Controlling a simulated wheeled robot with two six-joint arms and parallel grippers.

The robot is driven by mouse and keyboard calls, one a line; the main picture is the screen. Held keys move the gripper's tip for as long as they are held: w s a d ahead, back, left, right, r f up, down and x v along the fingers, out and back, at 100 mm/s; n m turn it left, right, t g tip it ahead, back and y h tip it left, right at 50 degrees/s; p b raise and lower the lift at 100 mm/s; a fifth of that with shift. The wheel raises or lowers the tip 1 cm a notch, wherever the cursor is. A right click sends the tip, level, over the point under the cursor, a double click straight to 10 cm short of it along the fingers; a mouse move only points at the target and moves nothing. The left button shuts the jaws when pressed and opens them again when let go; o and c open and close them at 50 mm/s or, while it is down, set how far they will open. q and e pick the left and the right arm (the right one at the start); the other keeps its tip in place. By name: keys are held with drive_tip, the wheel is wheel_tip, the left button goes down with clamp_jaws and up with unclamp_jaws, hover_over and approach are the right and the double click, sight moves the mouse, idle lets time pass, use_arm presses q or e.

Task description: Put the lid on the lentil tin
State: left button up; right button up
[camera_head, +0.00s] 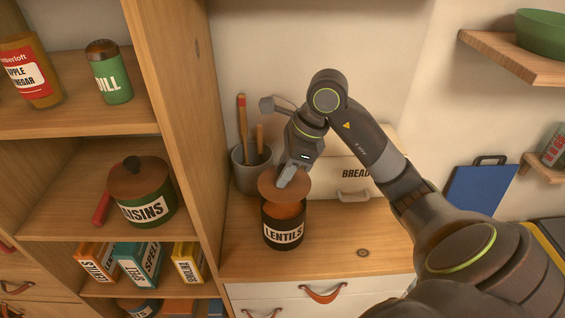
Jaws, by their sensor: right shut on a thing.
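The lentil tin (284,232) is dark with a white LENTILS label and stands upright on the wooden counter. Its brown lid (273,186) is above the tin's mouth, a little to the left and tilted. An orange-brown surface shows in the mouth below the lid. I cannot tell whether the lid's edge touches the rim. My right gripper (287,178) comes down from above and is shut on the lid. The lid's knob is hidden by the fingers. My left gripper is not in view.
A grey pot of utensils (250,170) stands close behind the tin at left. A white bread box (345,178) is behind at right. The wooden cabinet side (185,120) rises at left. The counter (350,240) right of the tin is clear.

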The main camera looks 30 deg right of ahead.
drive_tip(key=f+b, duration=0.2)
drive_tip(key=f, duration=0.2)
drive_tip(key=shift+w, duration=0.2)
drive_tip(key=shift+f+b, duration=0.25)
drive_tip(key=shift+b, duration=0.25)
drive_tip(key=shift+f+b, duration=0.3)
drive_tip(key=shift+b, duration=0.05)
use_arm(q)
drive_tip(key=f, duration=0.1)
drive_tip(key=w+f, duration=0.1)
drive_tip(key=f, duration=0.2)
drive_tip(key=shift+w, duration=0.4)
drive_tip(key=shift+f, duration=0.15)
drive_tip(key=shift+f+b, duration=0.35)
drive_tip(key=shift+b, duration=0.15)
use_arm(e)
drive_tip(key=shift+f, duration=0.1)
use_arm(q)
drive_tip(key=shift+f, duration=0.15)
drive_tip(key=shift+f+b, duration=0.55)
drive_tip(key=shift+b, duration=0.2)
use_arm(e)
drive_tip(key=shift+f, duration=0.4)
